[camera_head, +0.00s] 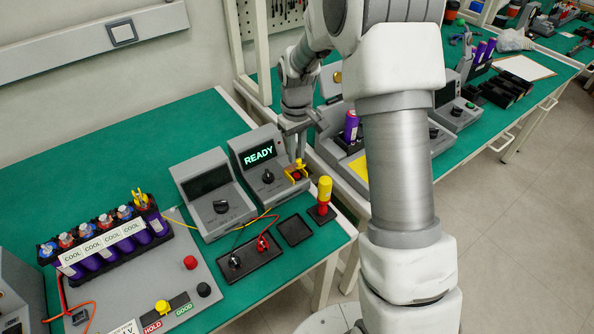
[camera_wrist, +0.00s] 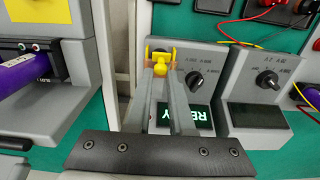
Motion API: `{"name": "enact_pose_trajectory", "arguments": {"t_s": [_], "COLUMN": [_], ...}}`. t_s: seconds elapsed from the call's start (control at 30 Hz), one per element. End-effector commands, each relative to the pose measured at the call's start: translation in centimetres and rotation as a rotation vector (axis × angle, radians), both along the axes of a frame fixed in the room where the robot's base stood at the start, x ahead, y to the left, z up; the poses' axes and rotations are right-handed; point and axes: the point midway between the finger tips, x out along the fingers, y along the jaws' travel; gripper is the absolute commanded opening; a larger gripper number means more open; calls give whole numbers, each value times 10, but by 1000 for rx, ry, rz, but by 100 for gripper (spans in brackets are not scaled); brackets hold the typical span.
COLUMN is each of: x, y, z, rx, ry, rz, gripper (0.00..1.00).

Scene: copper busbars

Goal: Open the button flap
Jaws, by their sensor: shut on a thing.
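The grey unit with a lit READY display (camera_head: 258,155) stands on the green bench. Its yellow button flap (camera_head: 296,169) is at the right of its front panel, with some red of the button (camera_head: 297,177) showing beside it. In the wrist view the flap (camera_wrist: 160,66) is a yellow tab between two yellow side lugs. My gripper (camera_head: 299,158) comes down from above. In the wrist view its fingertips (camera_wrist: 160,73) are closed on the yellow tab. The fingers partly hide the flap, and I cannot tell how far it is tilted.
A second grey unit (camera_head: 214,194) with a dark screen stands left of the READY unit. A black knob (camera_wrist: 194,78) is close beside my fingers. A red-and-yellow signal post (camera_head: 323,194) and black trays (camera_head: 295,230) stand in front. Another bench lies to the right.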

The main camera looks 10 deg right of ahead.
Motion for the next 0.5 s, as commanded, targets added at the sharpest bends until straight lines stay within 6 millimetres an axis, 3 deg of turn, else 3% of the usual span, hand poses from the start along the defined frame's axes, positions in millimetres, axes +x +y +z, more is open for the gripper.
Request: {"name": "enact_pose_trajectory", "arguments": {"t_s": [0.5], "x": [15], "y": [6], "z": [6], "rx": [-1], "ry": [-1], "rz": [0], "gripper": [1]}}
